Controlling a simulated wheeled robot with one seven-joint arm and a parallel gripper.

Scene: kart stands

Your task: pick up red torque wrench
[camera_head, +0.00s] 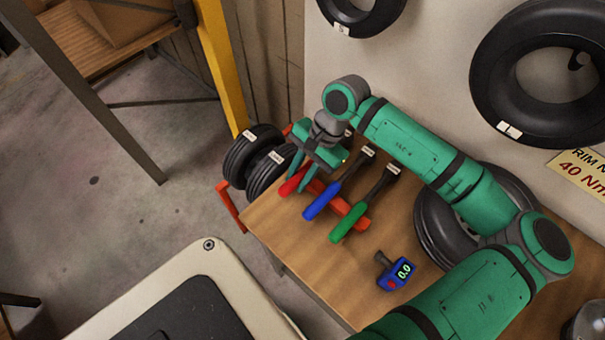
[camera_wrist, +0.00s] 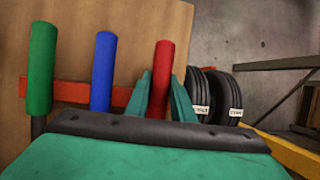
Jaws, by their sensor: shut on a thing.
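The red torque wrench (camera_head: 292,182) lies at the left end of a row of wrenches on the wooden table (camera_head: 290,242). Its red handle (camera_wrist: 162,75) stands between the green fingers in the wrist view. My gripper (camera_head: 309,178) is shut on this handle; the gripper hides the wrench's far part in the head view. The fingertips also show in the wrist view (camera_wrist: 160,92).
A blue-handled wrench (camera_head: 323,201) and a green-handled wrench (camera_head: 350,222) lie to the right, across a red rack bar (camera_head: 359,218). A blue digital gauge (camera_head: 394,273) lies nearer the front. Small tyres (camera_head: 252,150) stand left of the table. A larger tyre (camera_head: 436,229) is at the right.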

